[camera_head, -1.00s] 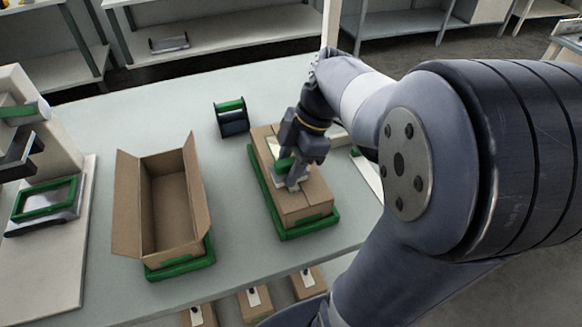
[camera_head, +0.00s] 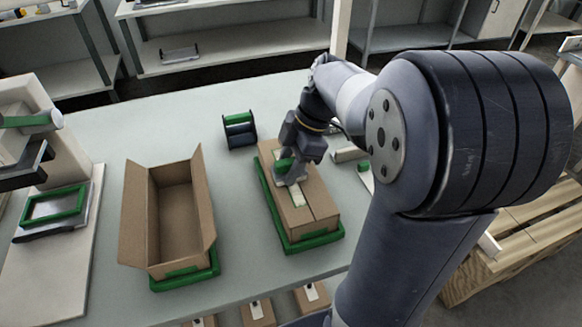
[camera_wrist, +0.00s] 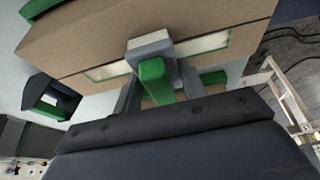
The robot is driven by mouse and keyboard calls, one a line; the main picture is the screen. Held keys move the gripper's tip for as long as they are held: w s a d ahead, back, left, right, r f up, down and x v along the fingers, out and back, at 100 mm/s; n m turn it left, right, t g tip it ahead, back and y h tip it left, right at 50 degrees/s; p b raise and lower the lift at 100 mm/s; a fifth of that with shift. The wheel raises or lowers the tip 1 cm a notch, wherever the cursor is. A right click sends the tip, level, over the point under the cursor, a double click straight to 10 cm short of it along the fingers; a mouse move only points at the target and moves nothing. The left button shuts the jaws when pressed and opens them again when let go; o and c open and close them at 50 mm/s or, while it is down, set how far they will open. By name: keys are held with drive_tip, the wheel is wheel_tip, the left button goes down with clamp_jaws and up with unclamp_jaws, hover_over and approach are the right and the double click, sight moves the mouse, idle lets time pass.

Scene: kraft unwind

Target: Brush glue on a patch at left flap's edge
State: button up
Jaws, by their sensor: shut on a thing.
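A closed cardboard box (camera_head: 311,205) lies in a green tray (camera_head: 318,240) on the table, its two top flaps meeting at a lengthwise seam. My gripper (camera_head: 290,178) is over the box top, shut on a grey brush with a green handle. In the wrist view the brush (camera_wrist: 152,72) shows between the fingers, its grey-and-white head over the box top (camera_wrist: 90,38). A pale strip shows along the seam on both sides of the head. Whether the brush touches the cardboard is hard to tell, and the spot under it is hidden.
An open empty box (camera_head: 176,215) stands in another green tray (camera_head: 186,280) to the left. A green and dark roll holder (camera_head: 239,130) stands behind. A stand with a green frame (camera_head: 55,205) is at far left. Clear table lies between the boxes.

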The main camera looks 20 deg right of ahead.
drive_tip(key=shift+w+p, duration=0.95)
drive_tip(key=shift+w, duration=3.05)
wheel_tip(320, 180, up, 6)
drive_tip(key=p, duration=0.4)
drive_tip(key=shift+r, duration=0.15)
